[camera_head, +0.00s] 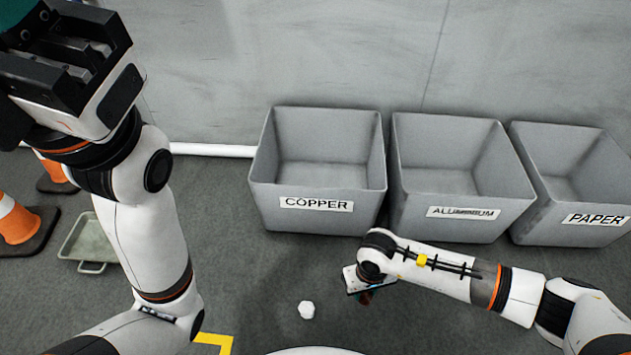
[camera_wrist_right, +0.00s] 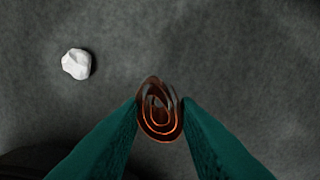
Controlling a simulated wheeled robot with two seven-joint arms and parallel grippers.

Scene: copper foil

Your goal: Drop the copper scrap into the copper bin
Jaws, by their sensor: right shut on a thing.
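The copper scrap (camera_wrist_right: 159,112) is a rolled, orange-brown coil of foil. In the right wrist view it sits between the two teal fingertips of my right gripper (camera_wrist_right: 161,108), which is shut on it. In the head view my right gripper (camera_head: 365,296) points down over the floor in front of the bins, and the scrap is hard to make out there. The grey copper bin (camera_head: 318,215), labelled COPPER, stands behind and left of this gripper. It is open-topped and its visible inside looks empty. My left gripper (camera_head: 25,20) is raised at the top left; its fingertips are largely cut off.
The aluminium bin (camera_head: 460,225) and paper bin (camera_head: 590,232) stand right of the copper bin. A white crumpled lump (camera_head: 306,310) lies on the floor; the right wrist view shows it too (camera_wrist_right: 76,64). A metal tray (camera_head: 88,267) and orange cones (camera_head: 18,222) are at left.

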